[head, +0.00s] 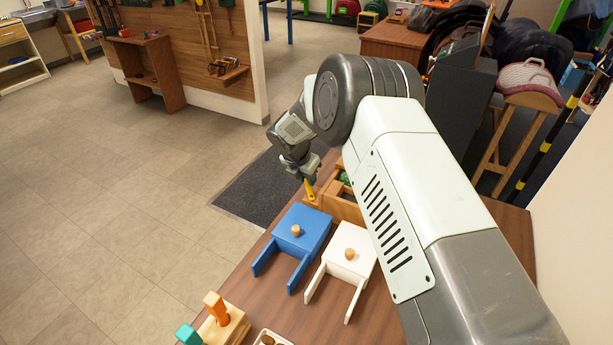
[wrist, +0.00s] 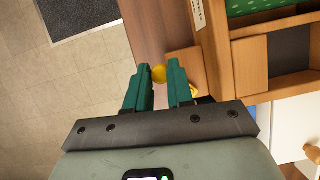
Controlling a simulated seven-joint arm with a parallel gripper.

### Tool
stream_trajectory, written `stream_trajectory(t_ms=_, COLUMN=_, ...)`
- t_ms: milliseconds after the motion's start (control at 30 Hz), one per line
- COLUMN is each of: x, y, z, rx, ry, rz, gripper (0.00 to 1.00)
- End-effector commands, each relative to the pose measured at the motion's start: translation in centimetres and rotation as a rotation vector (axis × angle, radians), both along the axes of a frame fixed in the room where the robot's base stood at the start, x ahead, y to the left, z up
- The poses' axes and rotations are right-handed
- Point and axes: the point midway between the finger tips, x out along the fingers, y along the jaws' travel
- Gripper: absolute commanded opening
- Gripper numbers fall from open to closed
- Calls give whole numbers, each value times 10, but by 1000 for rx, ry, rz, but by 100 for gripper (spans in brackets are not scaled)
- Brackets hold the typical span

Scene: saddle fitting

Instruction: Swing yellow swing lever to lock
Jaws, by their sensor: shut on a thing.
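The yellow swing lever (head: 311,189) stands near the far left edge of the wooden table, by a wooden compartment box. My gripper (head: 308,178) reaches down to it from above and is shut on its upper part. In the wrist view, the lever's rounded yellow top (wrist: 159,73) shows between the green fingertips. A wooden block (wrist: 187,64) lies just right of the fingers, with a bit of yellow beside it. The lower part of the lever and its lock are mostly hidden by the gripper.
The compartment box (wrist: 250,65) is close on the right. A blue box (head: 305,226) and a white box (head: 350,245), each with a wooden knob, stand nearer on the table. A wooden stand (head: 222,325) holds orange and teal pieces. Open floor lies left of the table edge.

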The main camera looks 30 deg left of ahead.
Motion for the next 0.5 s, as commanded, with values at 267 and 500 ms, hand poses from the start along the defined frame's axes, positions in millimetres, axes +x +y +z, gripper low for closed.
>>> stream_trajectory(t_ms=267, x=4, y=-4, z=0, rx=-2, ry=0, rz=-155, gripper=0)
stream_trajectory(t_ms=500, x=7, y=-11, z=0, rx=-1, ry=1, rz=-338, gripper=0)
